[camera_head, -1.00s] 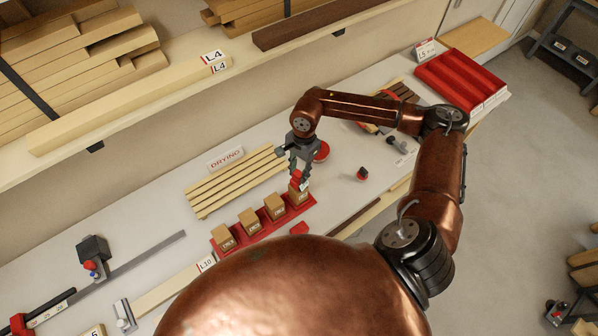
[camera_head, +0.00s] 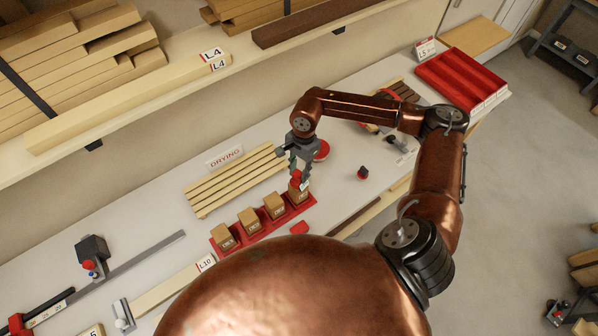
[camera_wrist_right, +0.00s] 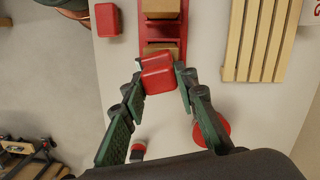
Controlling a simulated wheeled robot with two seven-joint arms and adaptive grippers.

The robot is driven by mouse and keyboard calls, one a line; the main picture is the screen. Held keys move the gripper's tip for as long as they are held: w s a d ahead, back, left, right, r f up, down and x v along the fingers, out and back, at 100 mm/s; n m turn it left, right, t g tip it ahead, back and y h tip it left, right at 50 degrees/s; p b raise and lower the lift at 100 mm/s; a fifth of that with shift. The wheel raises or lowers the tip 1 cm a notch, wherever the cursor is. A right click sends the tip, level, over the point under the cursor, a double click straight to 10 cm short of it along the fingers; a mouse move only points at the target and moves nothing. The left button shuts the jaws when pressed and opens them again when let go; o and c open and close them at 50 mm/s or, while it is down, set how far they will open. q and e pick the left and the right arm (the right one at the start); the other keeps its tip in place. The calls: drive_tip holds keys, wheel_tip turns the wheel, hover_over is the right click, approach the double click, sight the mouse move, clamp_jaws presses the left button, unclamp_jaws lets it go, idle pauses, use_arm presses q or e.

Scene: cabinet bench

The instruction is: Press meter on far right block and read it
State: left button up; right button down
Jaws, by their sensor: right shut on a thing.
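My right gripper (camera_head: 299,178) is shut on a small red meter (camera_wrist_right: 158,76), gripped between its two fingertips in the wrist view. In the head view the meter is at the top of the far right wooden block (camera_head: 300,196), partly hidden by the fingers. I cannot tell whether it is pressed on the block or just above it. Several wooden blocks stand in a row on a red tray (camera_head: 238,244). The meter's display does not show legibly in either view. My left gripper is not in view.
A slatted wooden rack (camera_head: 235,180) by the DRYING sign (camera_head: 225,158) lies behind the blocks. A red round thing (camera_head: 322,151), a small dark-and-red item (camera_head: 362,173) and a red box (camera_head: 299,228) are nearby. A lumber shelf (camera_head: 130,120) runs along the back.

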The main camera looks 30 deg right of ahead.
drive_tip(key=shift+s+f+b, duration=0.1)
drive_tip(key=shift+b, duration=0.25)
idle(1.4)
drive_tip(key=shift+r+p, duration=0.3)
drive_tip(key=shift+r, duration=0.55)
drive_tip(key=shift+r+p, duration=0.85)
drive_tip(key=shift+r, duration=1.9)
drive_tip(key=shift+f, duration=0.1)
